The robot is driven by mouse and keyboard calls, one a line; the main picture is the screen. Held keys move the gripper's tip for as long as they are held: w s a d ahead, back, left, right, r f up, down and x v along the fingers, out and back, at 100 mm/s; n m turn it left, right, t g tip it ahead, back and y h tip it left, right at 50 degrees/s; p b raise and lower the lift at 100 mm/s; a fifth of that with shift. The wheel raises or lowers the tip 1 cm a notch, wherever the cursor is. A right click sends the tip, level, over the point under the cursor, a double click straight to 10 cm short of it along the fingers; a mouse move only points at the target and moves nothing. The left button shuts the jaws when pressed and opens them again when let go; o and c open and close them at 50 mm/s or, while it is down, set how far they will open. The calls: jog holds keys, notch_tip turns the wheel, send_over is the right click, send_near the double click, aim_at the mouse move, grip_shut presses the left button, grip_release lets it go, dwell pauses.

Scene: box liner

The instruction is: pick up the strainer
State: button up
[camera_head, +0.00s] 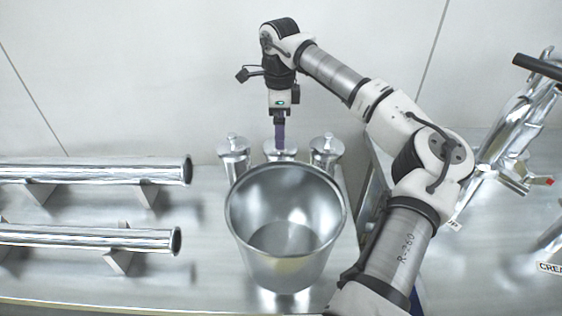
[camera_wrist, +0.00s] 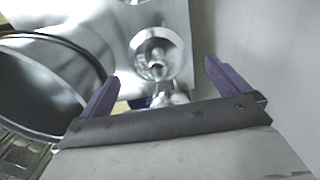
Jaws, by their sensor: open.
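I see nothing I can surely call the strainer. Several shiny metal items are in view. Three small lidded metal canisters stand in a row behind a large bucket: the left one (camera_head: 233,152), the middle one (camera_head: 291,153) and the right one (camera_head: 327,151). My gripper (camera_head: 280,146) points down with its purple fingers at the middle canister; the head view does not show whether they touch. In the wrist view my gripper (camera_wrist: 161,70) is open, with fingers spread and nothing held. A round knobbed lid (camera_wrist: 151,48) shows beyond the fingers, and another knobbed metal part shows between them, partly hidden.
The large open metal bucket (camera_head: 285,262) stands in front of the canisters and looks empty; it also shows in the wrist view (camera_wrist: 40,85). Two horizontal metal tubes, upper (camera_head: 90,172) and lower (camera_head: 85,238), rest on blocks at left. Metal machinery (camera_head: 525,120) stands right. A wall is behind.

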aim_at(290, 149)
jog(key=f, duration=0.2)
jog(key=f+p, duration=0.1)
jog(key=f, duration=0.4)
jog(key=shift+s+f, duration=0.25)
jog(key=c, duration=1.7)
jog(key=shift+r, duration=0.1)
jog(key=shift+c, duration=0.7)
